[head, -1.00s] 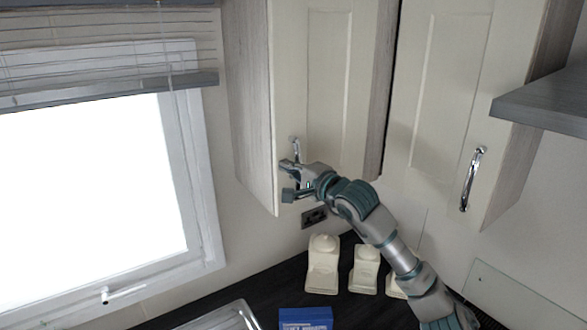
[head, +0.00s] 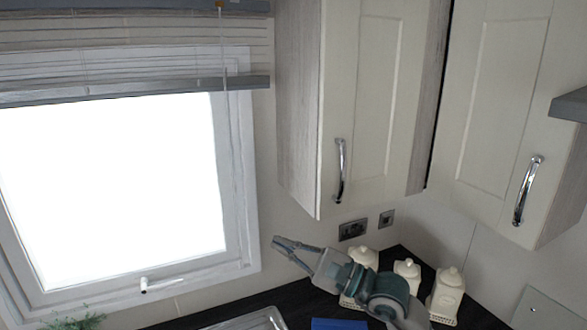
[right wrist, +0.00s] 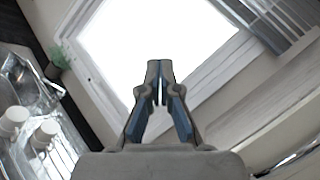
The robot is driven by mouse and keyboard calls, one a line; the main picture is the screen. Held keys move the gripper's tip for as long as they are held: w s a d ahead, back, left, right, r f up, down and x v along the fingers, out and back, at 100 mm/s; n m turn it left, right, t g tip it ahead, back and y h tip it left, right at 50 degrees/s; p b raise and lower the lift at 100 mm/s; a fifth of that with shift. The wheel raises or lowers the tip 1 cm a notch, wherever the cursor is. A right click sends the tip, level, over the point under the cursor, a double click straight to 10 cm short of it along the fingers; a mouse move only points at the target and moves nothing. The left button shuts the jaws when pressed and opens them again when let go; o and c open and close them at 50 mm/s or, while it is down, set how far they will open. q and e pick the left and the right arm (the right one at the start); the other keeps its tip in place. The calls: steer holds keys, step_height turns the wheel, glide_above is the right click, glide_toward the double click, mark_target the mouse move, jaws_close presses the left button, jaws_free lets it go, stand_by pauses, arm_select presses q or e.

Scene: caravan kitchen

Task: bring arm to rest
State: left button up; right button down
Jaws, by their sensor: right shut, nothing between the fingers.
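My right arm comes in from the lower right in the head view. Its gripper (head: 284,243) is below the left wall cupboard (head: 362,100), apart from the cupboard's chrome handle (head: 340,170). In the right wrist view the gripper's fingers (right wrist: 159,68) are together with nothing held, and they point towards the bright window. My left gripper shows in no view.
Cream canisters (head: 447,292) stand on the dark worktop behind my right arm. A blue item (head: 338,324) lies at the bottom edge. The window (head: 110,190) is at the left. A second cupboard (head: 510,110) hangs at the right.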

steer(key=d+f+n+t+h, duration=0.7)
steer(key=d+f+n+h, duration=0.3)
steer(key=f+n, duration=0.3)
steer(key=d+f+n+t+h, duration=0.7)
steer(key=d+f+n+h, duration=0.35)
steer(key=n, duration=0.35)
step_height(320, 180, down, 14)
steer(key=s+d+r+m+g+h, duration=0.1)
steer(key=s+d+m+g, duration=0.15)
steer(key=m+g, duration=0.25)
steer(key=s+f+m+g, duration=0.4)
steer(key=s+f+g, duration=0.5)
steer(key=f, duration=0.7)
steer(key=s+a+f+m+g+y, duration=0.1)
steer(key=s+f+g, duration=0.25)
steer(key=s, duration=0.55)
steer(key=s+a+f+m+g+y, duration=0.1)
steer(key=s+f+m+g+y, duration=0.1)
steer(key=s+f, duration=0.45)
steer(key=s+f+g, duration=0.1)
steer(key=s+f, duration=0.1)
steer(key=f, duration=1)
steer(key=s+f, duration=0.2)
steer(key=f, duration=1)
steer(key=s+d+f+g, duration=0.1)
steer(key=s+d+f, duration=0.2)
steer(key=s+f, duration=1.4)
steer(key=shift+s+n, duration=0.2)
steer(key=shift+n, duration=0.1)
